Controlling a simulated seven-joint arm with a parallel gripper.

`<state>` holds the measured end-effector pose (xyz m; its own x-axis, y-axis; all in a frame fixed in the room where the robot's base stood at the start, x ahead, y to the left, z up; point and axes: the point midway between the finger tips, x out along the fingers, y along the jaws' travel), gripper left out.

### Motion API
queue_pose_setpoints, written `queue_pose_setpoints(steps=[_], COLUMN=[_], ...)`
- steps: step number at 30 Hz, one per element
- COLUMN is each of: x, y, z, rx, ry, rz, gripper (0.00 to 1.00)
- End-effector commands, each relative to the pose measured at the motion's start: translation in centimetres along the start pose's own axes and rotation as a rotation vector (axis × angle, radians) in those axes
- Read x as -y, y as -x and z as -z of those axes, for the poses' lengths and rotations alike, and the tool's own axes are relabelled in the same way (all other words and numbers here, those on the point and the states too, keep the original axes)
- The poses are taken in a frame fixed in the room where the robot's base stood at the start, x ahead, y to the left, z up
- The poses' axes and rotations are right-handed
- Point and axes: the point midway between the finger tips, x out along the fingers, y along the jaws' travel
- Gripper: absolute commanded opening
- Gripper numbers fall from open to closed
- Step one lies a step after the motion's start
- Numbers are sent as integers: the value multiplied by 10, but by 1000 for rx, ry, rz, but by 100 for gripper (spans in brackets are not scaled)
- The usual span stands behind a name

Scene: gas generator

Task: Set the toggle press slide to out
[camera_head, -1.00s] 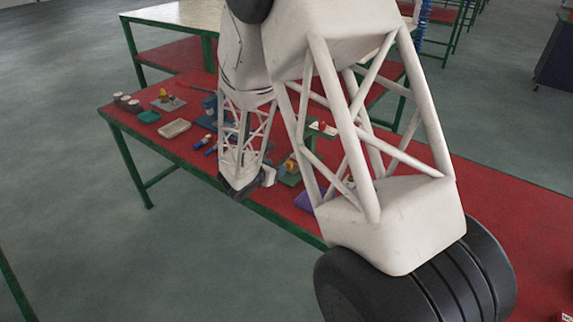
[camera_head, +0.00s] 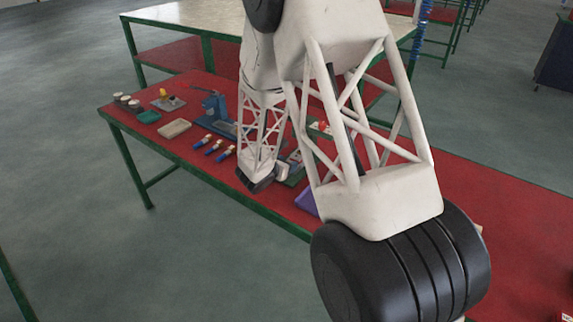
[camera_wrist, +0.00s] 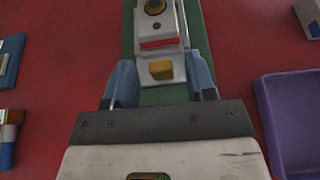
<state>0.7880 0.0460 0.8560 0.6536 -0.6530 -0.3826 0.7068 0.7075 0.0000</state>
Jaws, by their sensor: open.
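In the wrist view, a pale grey device on a green base (camera_wrist: 147,94) has a dark round part with a yellow ring (camera_wrist: 155,6), a red strip (camera_wrist: 160,43) and a yellow block (camera_wrist: 161,71) at its near end. It may be the toggle press, with the yellow block on its slide; I cannot tell for sure. My gripper (camera_wrist: 160,76) is open, with a blue-grey finger on each side of the yellow block. Contact is not clear. In the head view my gripper (camera_head: 256,181) is low over the table's front edge and partly hides the green base (camera_head: 295,178).
A purple tray (camera_wrist: 262,100) lies right of the green base and also shows in the head view (camera_head: 306,201). Blue-capped bottles or tubes (camera_head: 213,147), a blue device (camera_head: 213,103) and a beige tray (camera_head: 174,128) stand left on the red table (camera_head: 515,195).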

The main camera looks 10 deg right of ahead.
Motion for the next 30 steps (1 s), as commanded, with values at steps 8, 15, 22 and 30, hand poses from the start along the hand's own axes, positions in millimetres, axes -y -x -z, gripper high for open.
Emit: queue_pose_setpoints(steps=[8, 15, 22, 30], x=[0, 0, 0, 0], y=[-3, -3, -2, 2], z=[0, 0, 0, 2], rx=[0, 0, 0, 0], ry=[0, 0, 0, 0], rz=[0, 0, 0, 0], gripper=[51, 30, 0, 0])
